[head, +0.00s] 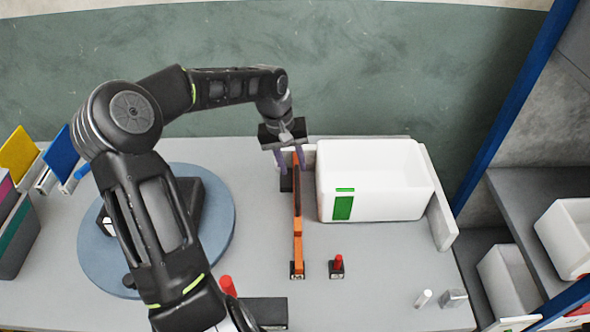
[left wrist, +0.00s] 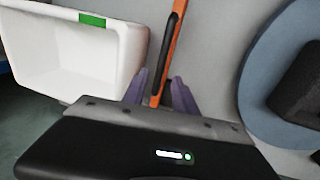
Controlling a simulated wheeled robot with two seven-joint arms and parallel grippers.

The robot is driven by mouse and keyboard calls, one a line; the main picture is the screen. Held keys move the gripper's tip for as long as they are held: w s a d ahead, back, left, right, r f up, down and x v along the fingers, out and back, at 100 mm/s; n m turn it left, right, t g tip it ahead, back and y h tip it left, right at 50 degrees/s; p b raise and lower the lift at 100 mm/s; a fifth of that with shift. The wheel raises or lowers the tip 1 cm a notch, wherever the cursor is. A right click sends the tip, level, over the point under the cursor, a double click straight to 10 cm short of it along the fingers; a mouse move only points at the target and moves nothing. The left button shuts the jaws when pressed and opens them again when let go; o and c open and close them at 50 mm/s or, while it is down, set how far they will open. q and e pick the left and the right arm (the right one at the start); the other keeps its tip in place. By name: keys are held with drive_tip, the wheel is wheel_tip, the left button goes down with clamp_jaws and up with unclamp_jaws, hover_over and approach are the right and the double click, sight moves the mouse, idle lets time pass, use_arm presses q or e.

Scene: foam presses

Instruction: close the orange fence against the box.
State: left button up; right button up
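The orange fence (head: 298,225) is a thin upright bar running from near to far on the table. It stands left of the white box (head: 345,213), with a narrow strip of table between them. The box is open-topped with a green mark and also shows in the left wrist view (left wrist: 75,50). My left gripper (head: 290,160) is over the fence's far end. In the left wrist view its purple fingers (left wrist: 160,88) stand apart on either side of the fence (left wrist: 172,52), with gaps visible. The gripper hides the fence's far end. My right gripper is not in view.
White walls stand behind the box and at its right (head: 440,210). A red-topped peg (head: 338,264) stands on the table in front of the box. A blue round turntable (head: 220,222) with a dark block lies at left. Small metal pieces (head: 453,299) lie at front right.

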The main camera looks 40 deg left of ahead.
sight(297, 177)
use_arm(q)
drive_tip(key=shift+w+d+f, duration=0.1)
drive_tip(key=shift+d+f, duration=0.05)
drive_tip(key=shift+f, duration=0.7)
drive_tip(key=shift+w+d+f, duration=0.1)
drive_tip(key=shift+d+f, duration=0.05)
drive_tip(key=shift+f, duration=0.65)
drive_tip(key=shift+c, duration=0.2)
clamp_jaws()
